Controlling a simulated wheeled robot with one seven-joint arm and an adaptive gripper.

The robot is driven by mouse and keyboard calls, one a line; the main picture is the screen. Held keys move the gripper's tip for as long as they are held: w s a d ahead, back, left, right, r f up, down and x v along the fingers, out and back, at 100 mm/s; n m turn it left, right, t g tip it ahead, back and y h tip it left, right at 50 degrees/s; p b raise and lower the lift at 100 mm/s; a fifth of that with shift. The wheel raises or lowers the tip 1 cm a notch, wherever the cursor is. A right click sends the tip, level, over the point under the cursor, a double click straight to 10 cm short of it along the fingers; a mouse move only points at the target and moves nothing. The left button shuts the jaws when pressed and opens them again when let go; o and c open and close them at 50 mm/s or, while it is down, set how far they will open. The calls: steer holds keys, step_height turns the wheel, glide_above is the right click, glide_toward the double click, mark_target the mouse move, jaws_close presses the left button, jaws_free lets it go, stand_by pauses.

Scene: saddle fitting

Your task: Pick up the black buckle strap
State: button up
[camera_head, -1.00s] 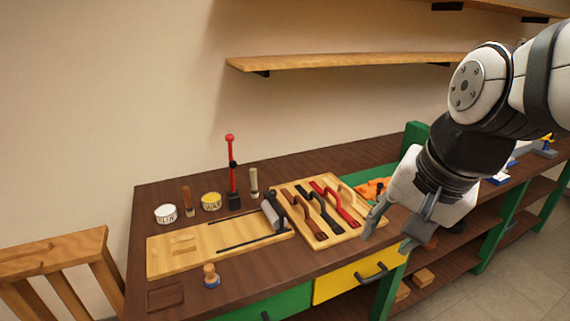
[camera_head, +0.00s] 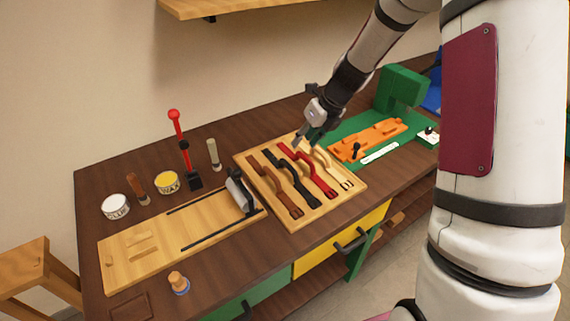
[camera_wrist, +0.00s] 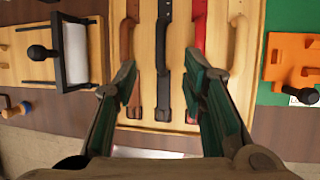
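The black buckle strap (camera_head: 301,180) lies in a wooden tray (camera_head: 268,205) between a brown strap (camera_head: 280,186) and a red strap (camera_head: 320,180). A cream strap (camera_head: 322,158) lies beyond the red one. My gripper (camera_head: 301,142) is above the tray's back part, and its fingers are partly hidden in the head view. In the wrist view my gripper (camera_wrist: 162,78) is open and empty. The black strap (camera_wrist: 162,60) shows between its two fingers, apparently below them. The fingers partly cover the brown strap (camera_wrist: 127,42) and the red strap (camera_wrist: 198,28).
A red-handled lever tool (camera_head: 182,145) stands behind the board. An orange fixture (camera_head: 370,139) sits on a green mat right of the tray. A white wall and shelf are behind.

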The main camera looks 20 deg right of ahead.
mark_target(289, 164)
steer(key=x, duration=0.8)
steer(key=shift+w+f+p, duration=0.15)
steer(key=shift+w+p, duration=0.05)
steer(key=shift+p, duration=0.1)
steer(key=shift+s+p+x, duration=0.2)
steer(key=shift+p+x, duration=0.05)
steer(key=shift+x, duration=0.9)
steer(key=shift+s+p+x, duration=0.2)
steer(key=shift+p+x, duration=0.05)
steer(key=shift+x, duration=0.9)
steer(key=shift+w+a+f, duration=0.1)
steer(key=shift+w+f, duration=0.05)
steer(key=shift+f, duration=0.45)
jaws_close()
